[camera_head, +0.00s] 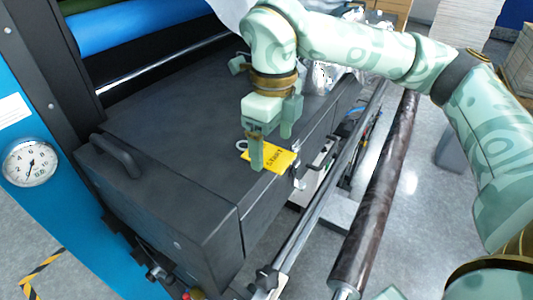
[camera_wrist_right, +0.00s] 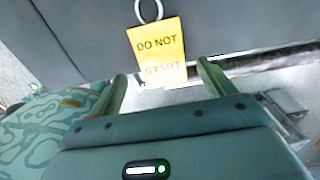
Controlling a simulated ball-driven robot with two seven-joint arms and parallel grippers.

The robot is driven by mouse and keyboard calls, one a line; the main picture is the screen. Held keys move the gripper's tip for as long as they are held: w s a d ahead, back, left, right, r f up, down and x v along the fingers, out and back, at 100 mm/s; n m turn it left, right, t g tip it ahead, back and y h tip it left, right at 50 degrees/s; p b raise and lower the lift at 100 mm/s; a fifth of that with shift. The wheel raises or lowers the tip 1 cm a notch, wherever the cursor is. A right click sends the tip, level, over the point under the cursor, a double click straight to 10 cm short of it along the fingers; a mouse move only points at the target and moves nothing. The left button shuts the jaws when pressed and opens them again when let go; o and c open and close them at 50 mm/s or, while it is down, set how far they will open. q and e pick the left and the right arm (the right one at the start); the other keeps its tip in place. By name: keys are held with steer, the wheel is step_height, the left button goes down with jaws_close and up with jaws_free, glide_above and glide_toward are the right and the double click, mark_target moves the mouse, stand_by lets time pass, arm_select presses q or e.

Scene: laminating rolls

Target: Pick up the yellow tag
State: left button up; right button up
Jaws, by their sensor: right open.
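The yellow tag (camera_head: 277,158) lies at the front edge of the dark grey machine housing, with a pale ring (camera_head: 242,146) at its left end. In the wrist view the tag (camera_wrist_right: 158,45) reads "DO NOT START", and its ring (camera_wrist_right: 148,11) is at the far end. My right gripper (camera_head: 271,150) is over the tag, fingers pointing down, and one finger hides part of the tag in the head view. In the wrist view the open fingers (camera_wrist_right: 162,72) stand on either side of the tag's near end, with nothing gripped. My left gripper is not in view.
The housing (camera_head: 170,135) has a black handle (camera_head: 119,155) at left and latches (camera_head: 298,182) on its front. A metal bar (camera_head: 325,195) and a dark roller (camera_head: 375,195) run along the front. A pressure gauge (camera_head: 30,162) is at far left. The housing's top left of the tag is clear.

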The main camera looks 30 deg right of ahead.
steer(key=shift+f, duration=0.65)
steer(key=shift+w+d+f, duration=0.1)
steer(key=shift+d+f, duration=0.15)
steer(key=shift+f, duration=0.05)
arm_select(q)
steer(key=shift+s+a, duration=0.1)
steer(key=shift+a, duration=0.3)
arm_select(e)
steer(key=shift+a, duration=0.1)
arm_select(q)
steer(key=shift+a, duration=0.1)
arm_select(e)
steer(key=c, duration=1.1)
steer(key=shift+o, duration=0.2)
step_height(320, 180, up, 3)
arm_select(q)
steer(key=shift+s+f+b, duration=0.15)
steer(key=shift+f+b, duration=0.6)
arm_select(e)
steer(key=s+a+r, duration=0.3)
steer(key=a+r, duration=0.7)
steer(key=a, duration=0.3)
steer(key=shift+a, duration=0.35)
